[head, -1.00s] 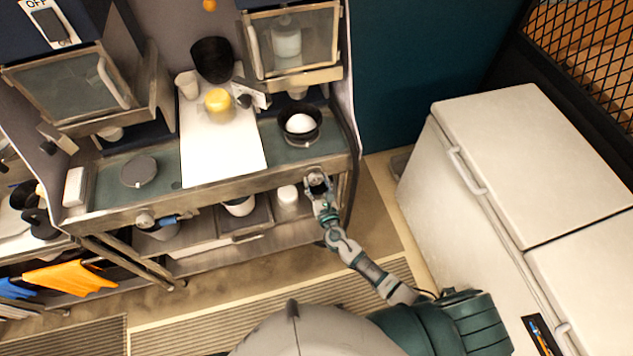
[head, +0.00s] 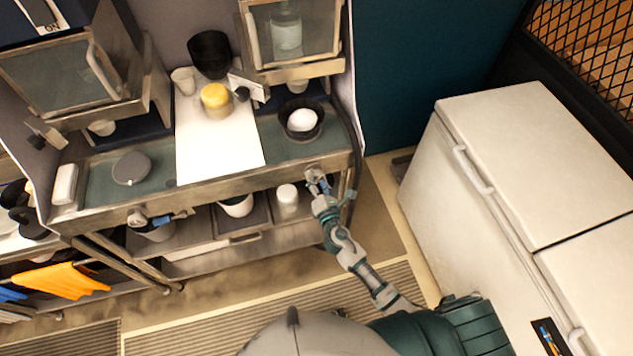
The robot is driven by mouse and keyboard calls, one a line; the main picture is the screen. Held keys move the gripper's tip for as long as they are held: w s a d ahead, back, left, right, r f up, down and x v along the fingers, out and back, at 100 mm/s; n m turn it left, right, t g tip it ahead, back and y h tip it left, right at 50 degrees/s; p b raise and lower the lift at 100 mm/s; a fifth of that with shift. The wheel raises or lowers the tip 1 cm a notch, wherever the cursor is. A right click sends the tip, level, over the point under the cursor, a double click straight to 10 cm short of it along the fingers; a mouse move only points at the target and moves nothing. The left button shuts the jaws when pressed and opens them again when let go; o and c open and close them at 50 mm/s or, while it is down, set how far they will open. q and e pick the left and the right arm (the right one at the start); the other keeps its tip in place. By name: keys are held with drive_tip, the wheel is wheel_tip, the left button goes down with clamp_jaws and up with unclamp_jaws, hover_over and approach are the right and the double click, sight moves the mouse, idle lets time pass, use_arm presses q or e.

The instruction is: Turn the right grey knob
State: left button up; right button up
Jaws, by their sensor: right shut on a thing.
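The right grey knob (head: 314,174) is on the front edge of the counter, below the black bowl. A small blue part (head: 325,185) shows at it, partly covered by my gripper. My right gripper (head: 321,190) reaches up from below and is shut on the knob; the fingers are small and partly hidden. My left gripper is not in view.
On the counter are a white board (head: 218,150), a yellow-topped jar (head: 215,98), a black bowl (head: 302,118) with something white in it, and a round grey plate (head: 131,168). A shelf with containers lies below. A white chest (head: 530,165) stands right.

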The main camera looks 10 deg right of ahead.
drive_tip(key=m+b, duration=0.1)
drive_tip(key=m, duration=0.4)
drive_tip(key=shift+f+m+b, duration=0.1)
drive_tip(key=shift+m+b, duration=0.2)
drive_tip(key=shift+m, duration=2.2)
drive_tip(key=shift+f, duration=0.1)
drive_tip(key=o, duration=1.2)
drive_tip(key=shift+c, duration=0.2)
drive_tip(key=shift+d, duration=0.1)
drive_tip(key=s, duration=1.2)
drive_tip(key=shift+d, duration=0.2)
